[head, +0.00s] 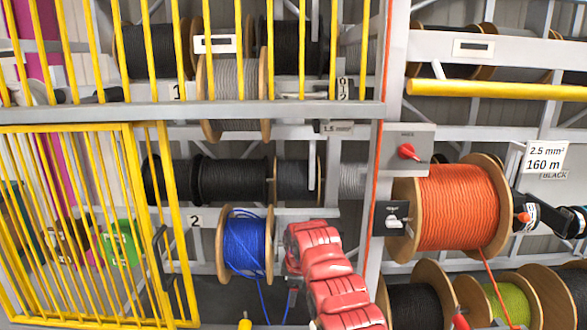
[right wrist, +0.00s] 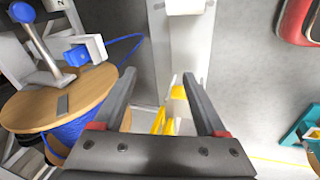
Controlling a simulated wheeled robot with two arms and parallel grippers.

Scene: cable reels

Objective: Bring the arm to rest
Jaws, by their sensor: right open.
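My right arm (head: 330,275), with red covers, reaches up from the bottom of the head view, just right of the blue cable reel (head: 245,245). Its gripper cannot be made out there. In the right wrist view my right gripper (right wrist: 158,76) is open, with nothing between its fingers. The wooden flange of the blue reel (right wrist: 65,103) is left of the fingers and apart from them. A blue cable (right wrist: 127,48) runs from a grey-and-blue clamp (right wrist: 86,52) above it. My left gripper is not in view.
A yellow barred gate (head: 85,225) stands at left in the head view. An orange cable reel (head: 455,205) hangs at right beside a grey switch box (head: 407,150). Black reels (head: 235,180) fill the middle rack. Yellow parts (right wrist: 160,122) show beyond my right gripper, over pale floor.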

